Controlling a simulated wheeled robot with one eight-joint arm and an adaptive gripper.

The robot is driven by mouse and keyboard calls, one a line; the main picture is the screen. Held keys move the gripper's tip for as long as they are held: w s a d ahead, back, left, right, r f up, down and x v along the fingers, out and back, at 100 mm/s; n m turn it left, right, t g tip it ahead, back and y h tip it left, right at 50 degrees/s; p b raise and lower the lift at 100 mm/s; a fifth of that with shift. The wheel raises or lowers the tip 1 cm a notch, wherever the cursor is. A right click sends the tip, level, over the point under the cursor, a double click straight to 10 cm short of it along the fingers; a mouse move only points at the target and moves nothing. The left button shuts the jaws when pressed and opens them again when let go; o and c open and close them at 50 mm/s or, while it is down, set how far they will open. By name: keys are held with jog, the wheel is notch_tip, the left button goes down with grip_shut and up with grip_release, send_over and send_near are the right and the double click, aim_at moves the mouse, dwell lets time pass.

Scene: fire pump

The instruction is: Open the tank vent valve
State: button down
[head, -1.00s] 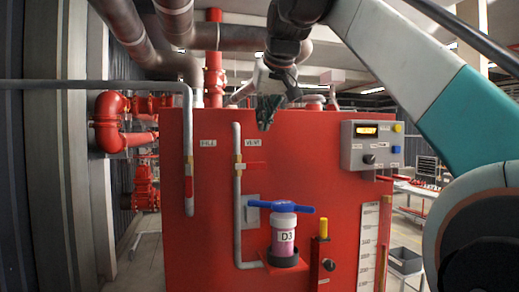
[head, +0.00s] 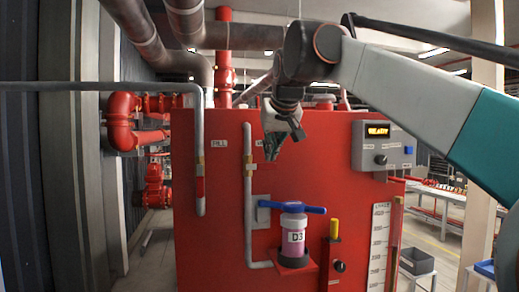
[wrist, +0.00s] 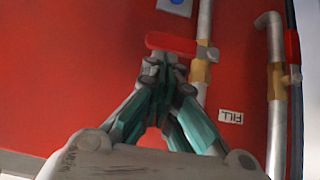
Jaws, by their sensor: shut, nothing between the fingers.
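The vent valve is a brass body (head: 249,167) on the grey vent pipe (head: 248,215), on the front of the red tank (head: 220,230). In the wrist view, its red lever (wrist: 170,43) lies roughly level across the pipe, sticking out to the left of the valve body (wrist: 201,72). My gripper (head: 270,156) is shut and empty, pointing down just above and right of the valve. In the wrist view, its fingertips (wrist: 167,68) appear right beside the lever. I cannot tell whether they touch it. My gripper hides most of the vent label.
The fill pipe (head: 199,140) runs left of the vent pipe. A grey control box (head: 383,146) is on the right. The floor beyond, at right, holds a bench (head: 450,192).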

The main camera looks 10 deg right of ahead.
aim_at(277, 168)
jog(key=shift+d+f+m+y, duration=0.4)
jog(key=shift+f+y, duration=0.05)
jog(key=shift+y, duration=0.25)
dwell(0.3)
jog(key=f+m+y+b, duration=0.1)
jog(key=f+y, duration=0.1)
jog(key=d+f+m+y+b, duration=0.1)
jog(key=f+y+b, duration=0.1)
jog(key=shift+d+f+m+t+y, duration=0.2)
jog(key=shift+m+t+y, duration=0.1)
jog(key=shift+y, duration=0.1)
jog(key=shift+a+f+m+t+y+b, duration=0.1)
jog(key=shift+f+m+t+y+b, duration=0.2)
jog(key=shift+f+m+y+b, duration=0.7)
jog(key=a+f+m+t+y+b, duration=0.1)
jog(key=y+b, duration=0.1)
jog(key=a+f+m+t+y+b, duration=0.1)
jog(key=f+m+y+b, duration=0.1)
jog(key=b, duration=0.1)
jog(key=shift+a+f, duration=0.15)
jog(key=shift+a, duration=0.1)
jog(key=shift+a+f, duration=0.1)
